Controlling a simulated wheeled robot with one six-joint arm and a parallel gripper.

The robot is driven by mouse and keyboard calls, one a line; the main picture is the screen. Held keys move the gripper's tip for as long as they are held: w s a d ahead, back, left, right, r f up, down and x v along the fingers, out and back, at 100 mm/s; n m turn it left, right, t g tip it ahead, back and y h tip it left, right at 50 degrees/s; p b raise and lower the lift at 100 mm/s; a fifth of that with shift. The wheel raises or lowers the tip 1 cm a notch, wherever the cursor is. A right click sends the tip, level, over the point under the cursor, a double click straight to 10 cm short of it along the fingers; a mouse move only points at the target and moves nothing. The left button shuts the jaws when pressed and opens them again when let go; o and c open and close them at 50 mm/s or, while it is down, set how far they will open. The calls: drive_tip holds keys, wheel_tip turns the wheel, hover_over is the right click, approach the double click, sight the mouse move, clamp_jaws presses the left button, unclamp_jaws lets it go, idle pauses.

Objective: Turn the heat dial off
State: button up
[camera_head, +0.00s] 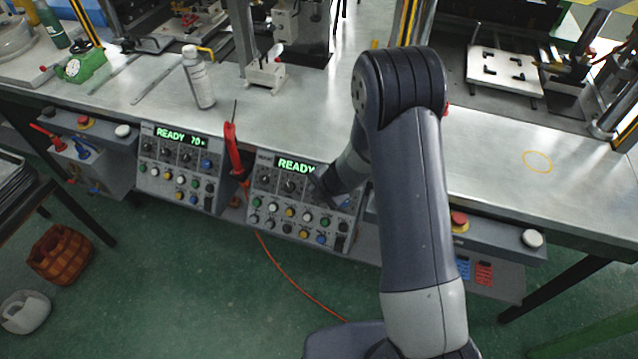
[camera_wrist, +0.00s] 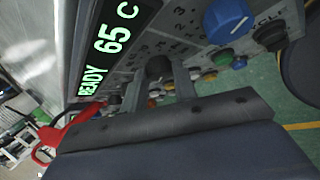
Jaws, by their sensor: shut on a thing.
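The right control panel (camera_head: 262,208) has a lit green display (camera_head: 296,166) reading READY. In the wrist view the display (camera_wrist: 112,40) reads READY 65 C. A black dial (camera_wrist: 158,68) sits on the panel face beside the display, with small printed numbers around it. My gripper (camera_wrist: 160,82) has one finger on each side of this dial and is shut on it. The dial's lower part and its pointer are hidden by the gripper. In the head view my gripper (camera_head: 322,188) is at the panel's upper right, and my arm covers the dial there.
A blue knob (camera_wrist: 227,20) and several coloured buttons are close to my gripper. A red-handled tool (camera_head: 233,150) hangs left of the panel. A second panel (camera_head: 178,165) reads READY 70. A white bottle (camera_head: 199,80) stands on the metal bench (camera_head: 500,165).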

drive_tip(key=shift+p, duration=0.6)
drive_tip(key=o, duration=1)
drive_tip(key=shift+c, duration=0.2)
drive_tip(key=p+v, duration=0.4)
drive_tip(key=v, duration=0.6)
drive_tip(key=shift+r, duration=0.4)
drive_tip(key=shift+f, duration=0.1)
drive_tip(key=b+x, duration=0.4)
drive_tip(key=x, duration=0.7)
drive_tip(key=shift+s+d, duration=0.1)
drive_tip(key=shift+b, duration=0.35)
